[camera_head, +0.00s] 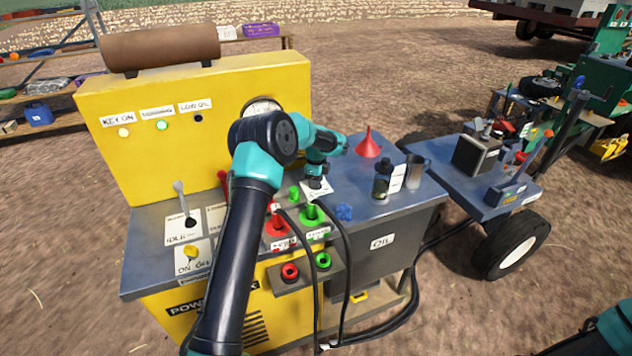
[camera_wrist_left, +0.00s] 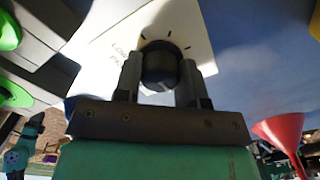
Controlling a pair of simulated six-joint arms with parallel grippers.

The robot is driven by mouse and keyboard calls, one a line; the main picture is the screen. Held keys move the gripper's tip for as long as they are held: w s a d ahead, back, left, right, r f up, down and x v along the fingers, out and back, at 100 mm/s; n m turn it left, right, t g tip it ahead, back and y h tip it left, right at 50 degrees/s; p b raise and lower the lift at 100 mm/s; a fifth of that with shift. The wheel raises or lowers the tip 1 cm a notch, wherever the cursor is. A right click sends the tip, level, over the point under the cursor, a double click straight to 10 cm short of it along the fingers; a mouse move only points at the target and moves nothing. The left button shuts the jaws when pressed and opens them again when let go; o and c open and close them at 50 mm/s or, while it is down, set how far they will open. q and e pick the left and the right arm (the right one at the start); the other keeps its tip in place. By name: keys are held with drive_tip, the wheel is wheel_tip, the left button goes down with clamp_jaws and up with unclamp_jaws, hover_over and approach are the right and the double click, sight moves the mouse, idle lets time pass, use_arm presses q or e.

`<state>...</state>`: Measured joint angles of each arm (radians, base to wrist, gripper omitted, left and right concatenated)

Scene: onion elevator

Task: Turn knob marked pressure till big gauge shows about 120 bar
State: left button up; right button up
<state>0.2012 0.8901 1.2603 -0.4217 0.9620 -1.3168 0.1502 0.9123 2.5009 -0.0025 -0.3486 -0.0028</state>
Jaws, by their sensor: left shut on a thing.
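A round black knob (camera_wrist_left: 158,66) sits on a white label with tick marks around it in the left wrist view. The label's lettering is only partly legible. My left gripper (camera_wrist_left: 160,85) is shut on the knob, one finger on each side. In the head view my left gripper (camera_head: 316,183) points down at the white label (camera_head: 318,190) on the grey top, and the knob is hidden there. The big gauge (camera_head: 262,106) on the yellow panel is mostly covered by my left arm, so its reading cannot be seen.
Levers (camera_head: 182,200) stand at left.

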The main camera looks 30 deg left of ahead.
use_arm(q)
drive_tip(key=n, duration=0.5)
drive_tip(key=shift+n, duration=0.3)
drive_tip(key=n, duration=1)
drive_tip(key=shift+n, duration=0.4)
drive_tip(key=n, duration=0.5)
drive_tip(key=shift+n, duration=0.3)
drive_tip(key=o, duration=0.9)
drive_tip(key=shift+o, duration=0.2)
